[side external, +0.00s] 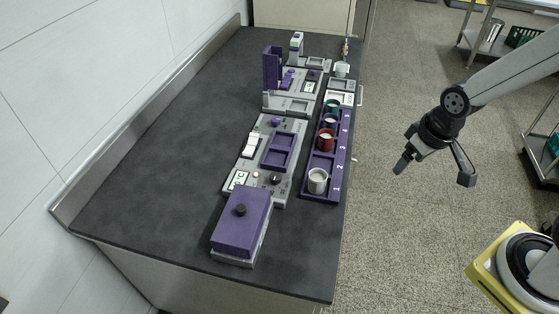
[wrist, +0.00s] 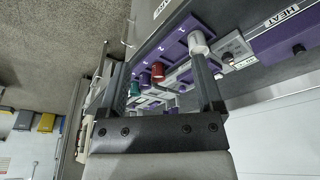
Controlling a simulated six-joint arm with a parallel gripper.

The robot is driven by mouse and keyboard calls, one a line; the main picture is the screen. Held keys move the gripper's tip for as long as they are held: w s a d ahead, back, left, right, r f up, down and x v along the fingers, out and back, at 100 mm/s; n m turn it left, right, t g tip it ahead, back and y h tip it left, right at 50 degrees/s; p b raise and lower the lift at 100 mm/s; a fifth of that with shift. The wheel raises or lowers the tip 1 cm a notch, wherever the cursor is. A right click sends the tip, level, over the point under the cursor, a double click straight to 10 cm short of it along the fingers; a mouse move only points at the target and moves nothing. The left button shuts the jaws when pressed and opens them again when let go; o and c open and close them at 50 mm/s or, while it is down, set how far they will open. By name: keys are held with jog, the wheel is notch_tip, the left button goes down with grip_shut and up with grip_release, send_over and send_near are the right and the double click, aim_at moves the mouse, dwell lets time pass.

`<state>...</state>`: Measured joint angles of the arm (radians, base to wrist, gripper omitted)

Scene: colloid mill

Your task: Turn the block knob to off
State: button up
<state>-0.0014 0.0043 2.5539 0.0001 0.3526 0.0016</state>
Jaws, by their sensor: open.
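My gripper (side external: 434,172) hangs open and empty over the floor, to the right of the counter and apart from everything on it. Its two spread fingers also frame the wrist view (wrist: 158,75). A small black knob (side external: 275,180) sits on a grey panel (side external: 262,187) with a small white display (side external: 238,180). Another black knob (side external: 240,210) is on top of a purple box (side external: 238,228) at the counter's near end; a knob shows on a purple body (wrist: 298,48) beside a HEAT label (wrist: 281,18). I cannot read either knob's setting or tell which is called the block knob.
A purple rack (side external: 313,192) with numbered places holds several mugs, including a white one (side external: 317,180) and a red one (side external: 326,139), along the counter's right edge. An upright purple piece (side external: 272,68) stands farther back. The counter's left side (side external: 165,135) is clear.

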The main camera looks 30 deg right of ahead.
jog(key=w+a+f+g, duration=0.1)
jog(key=w+a, duration=0.3)
jog(key=w, duration=0.3)
jog(key=w+a+f, duration=0.1)
jog(key=w+a, duration=0.2)
jog(key=w, duration=0.5)
jog(key=g, duration=0.1)
send_near(275, 176)
jog(key=shift+d+f, duration=0.35)
jog(key=shift+d, duration=0.15)
jog(key=shift+w+a+f+g, duration=0.2)
jog(key=shift+a+f+g, duration=0.1)
jog(key=shift+a, duration=0.15)
jog(key=shift+f, duration=0.1)
jog(key=shift+f, duration=3.8)
jog(key=shift+c, duration=0.3)
grip_shut()
